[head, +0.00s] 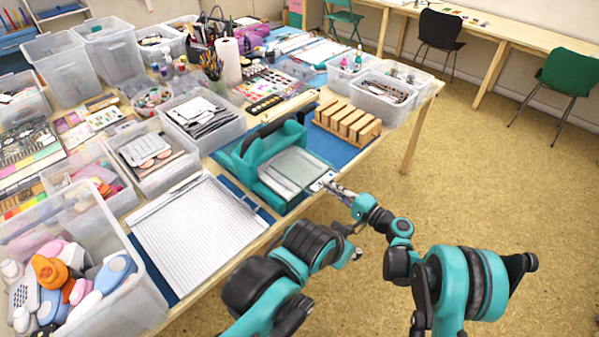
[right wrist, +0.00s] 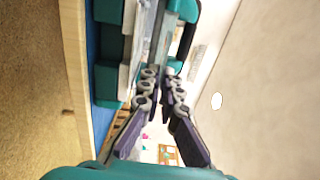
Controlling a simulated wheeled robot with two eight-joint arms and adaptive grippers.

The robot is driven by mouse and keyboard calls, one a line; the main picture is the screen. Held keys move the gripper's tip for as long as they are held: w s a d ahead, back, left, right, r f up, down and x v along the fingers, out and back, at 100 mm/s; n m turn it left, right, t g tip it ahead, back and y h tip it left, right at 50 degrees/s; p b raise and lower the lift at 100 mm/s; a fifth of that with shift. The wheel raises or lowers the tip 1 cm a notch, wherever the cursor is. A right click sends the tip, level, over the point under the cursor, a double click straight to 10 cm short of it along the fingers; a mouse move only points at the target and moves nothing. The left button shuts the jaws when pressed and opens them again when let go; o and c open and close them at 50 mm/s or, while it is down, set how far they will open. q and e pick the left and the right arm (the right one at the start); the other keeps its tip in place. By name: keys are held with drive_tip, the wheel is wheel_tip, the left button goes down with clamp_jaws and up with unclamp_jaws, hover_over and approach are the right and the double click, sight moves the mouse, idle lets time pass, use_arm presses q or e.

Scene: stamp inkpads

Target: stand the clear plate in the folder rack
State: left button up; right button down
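The clear plate (head: 295,169) lies nearly flat on the bed of the teal machine (head: 262,158), at the table's front edge. My right gripper (head: 333,186) is at the plate's near right edge. In the right wrist view its fingertips (right wrist: 160,78) are close together, with the grey plate edge (right wrist: 158,42) running in between them; they appear shut on it. The wooden folder rack (head: 347,124) stands upright beyond the machine, its slots empty. My left gripper (head: 350,243) hangs off the table's front, near my right arm; its fingers are too small to read.
A white scoring board (head: 197,235) lies left of the machine. Clear bins (head: 203,122) crowd the left and back. Another bin (head: 382,98) stands just behind the rack. Blue mat (head: 325,143) shows bare between machine and rack.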

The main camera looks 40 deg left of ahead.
drive_tip(key=d+r, duration=0.2)
drive_tip(key=d, duration=0.7)
drive_tip(key=s+d+r, duration=0.1)
drive_tip(key=d+r, duration=0.2)
drive_tip(key=d, duration=0.7)
drive_tip(key=shift+s+r, duration=0.25)
drive_tip(key=shift+r, duration=0.05)
drive_tip(key=w+d+r+m+t+h, duration=0.2)
drive_tip(key=w+d+m+t+h, duration=0.5)
drive_tip(key=w+d+m+t, duration=0.5)
drive_tip(key=s+d+r+m+t+h, duration=0.1)
drive_tip(key=d+h, duration=0.4)
drive_tip(key=d, duration=0.5)
drive_tip(key=d+r+m+t+h, duration=0.1)
drive_tip(key=d+m+t+h, duration=0.2)
drive_tip(key=d+h, duration=0.3)
drive_tip(key=shift+s+d+r+m+t, duration=0.35)
drive_tip(key=shift+d+m, duration=0.25)
drive_tip(key=shift+d, duration=2)
